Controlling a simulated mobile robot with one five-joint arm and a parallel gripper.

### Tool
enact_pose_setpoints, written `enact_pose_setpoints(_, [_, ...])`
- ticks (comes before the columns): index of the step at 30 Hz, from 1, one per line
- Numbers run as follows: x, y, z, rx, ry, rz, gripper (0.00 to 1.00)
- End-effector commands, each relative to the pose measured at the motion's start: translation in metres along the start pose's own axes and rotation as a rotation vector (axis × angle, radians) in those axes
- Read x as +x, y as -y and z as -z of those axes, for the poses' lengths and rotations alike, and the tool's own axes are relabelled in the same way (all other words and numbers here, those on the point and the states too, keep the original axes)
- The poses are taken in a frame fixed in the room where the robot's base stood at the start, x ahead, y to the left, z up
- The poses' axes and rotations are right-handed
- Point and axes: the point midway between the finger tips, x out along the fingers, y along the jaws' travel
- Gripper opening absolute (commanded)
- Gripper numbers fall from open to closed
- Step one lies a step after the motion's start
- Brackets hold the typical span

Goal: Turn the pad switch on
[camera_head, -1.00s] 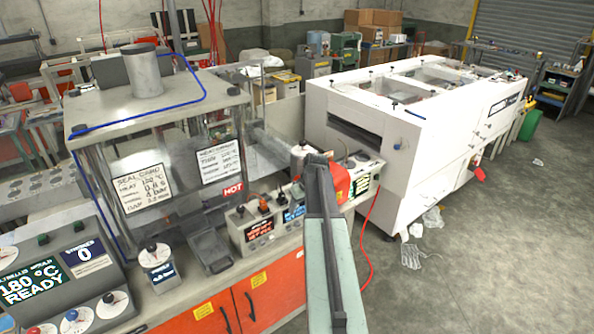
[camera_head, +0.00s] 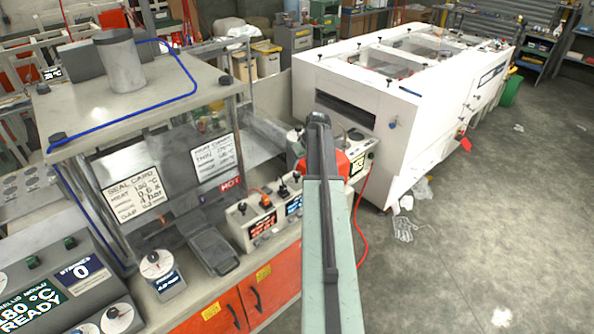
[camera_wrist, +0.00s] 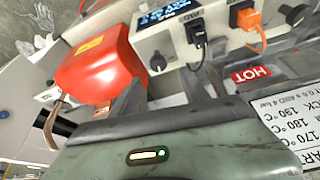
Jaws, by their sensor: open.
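The control box (camera_head: 262,222) stands on the bench edge, left of my arm in the head view. In the head view my arm hides the fingers.
A red housing (camera_wrist: 100,70) with a yellow label is close left of my fingers. A HOT sign (camera_head: 231,184) and a seal card (camera_head: 138,193) hang at the press. A white machine (camera_head: 400,100) stands behind right. The floor at right is mostly clear.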

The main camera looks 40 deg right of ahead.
Motion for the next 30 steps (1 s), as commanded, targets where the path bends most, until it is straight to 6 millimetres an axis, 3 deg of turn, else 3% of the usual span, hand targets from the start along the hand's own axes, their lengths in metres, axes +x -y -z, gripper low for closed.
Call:
enact_pose_setpoints(13, [0.071, -0.007, -0.006, 0.008, 0.0, -0.004, 0.54])
enact_pose_setpoints(23, [0.075, -0.007, -0.004, 0.01, 0.0, -0.004, 0.54])
enact_pose_setpoints(29, [0.075, -0.008, -0.004, 0.01, 0.0, -0.004, 0.03])
enact_pose_setpoints(30, [0.075, -0.008, -0.004, 0.01, 0.0, -0.004, 0.0])
